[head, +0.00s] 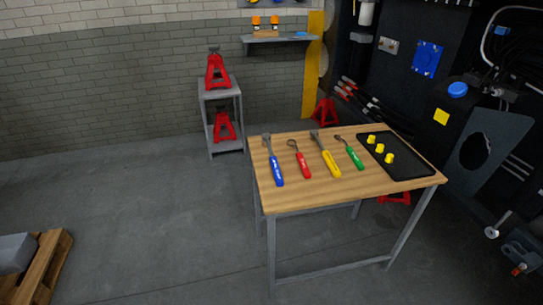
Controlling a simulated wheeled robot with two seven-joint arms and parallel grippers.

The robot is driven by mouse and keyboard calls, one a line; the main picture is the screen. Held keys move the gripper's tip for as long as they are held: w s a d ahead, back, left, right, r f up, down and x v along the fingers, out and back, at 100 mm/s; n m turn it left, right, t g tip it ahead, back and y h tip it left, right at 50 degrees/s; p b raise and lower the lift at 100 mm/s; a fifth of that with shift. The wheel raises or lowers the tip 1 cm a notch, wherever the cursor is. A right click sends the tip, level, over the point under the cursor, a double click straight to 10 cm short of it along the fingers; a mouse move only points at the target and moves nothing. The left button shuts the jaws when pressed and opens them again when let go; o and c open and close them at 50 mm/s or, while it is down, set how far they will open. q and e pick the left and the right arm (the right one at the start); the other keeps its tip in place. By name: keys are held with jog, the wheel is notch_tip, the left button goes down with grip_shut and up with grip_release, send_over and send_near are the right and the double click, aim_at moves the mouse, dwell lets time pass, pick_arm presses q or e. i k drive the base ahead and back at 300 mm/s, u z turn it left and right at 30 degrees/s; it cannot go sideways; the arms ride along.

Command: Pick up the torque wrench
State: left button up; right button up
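Several hand tools lie side by side on a wooden-topped table, with their handles toward the near edge. From left to right they are a blue-handled tool (277,170), a red-handled tool with a ring-like head (304,165), a yellow-handled tool (331,163) and a green-handled tool with a small rounded head (355,158). The blue and yellow ones look longest. I cannot tell for sure which is the torque wrench, as the heads are small in this view. Neither of my grippers is in view.
The table (350,190) has metal legs. A black tray (408,164) with yellow pieces (379,148) fills its right side. Dark machinery (428,97) stands behind and right. A grey stand (223,93) holds red jacks (217,70). A wooden pallet (48,262) is lower left. The floor between is clear.

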aim_at(266, 139)
jog(key=u, duration=0.45)
jog(key=k, duration=1.15)
jog(key=u, duration=1.15)
jog(key=i, duration=2.35)
jog(key=z, duration=0.35)
jog(key=i, duration=1.3)
jog(key=z, duration=1.75)
jog(key=i, duration=0.9)
jog(key=z, duration=0.75)
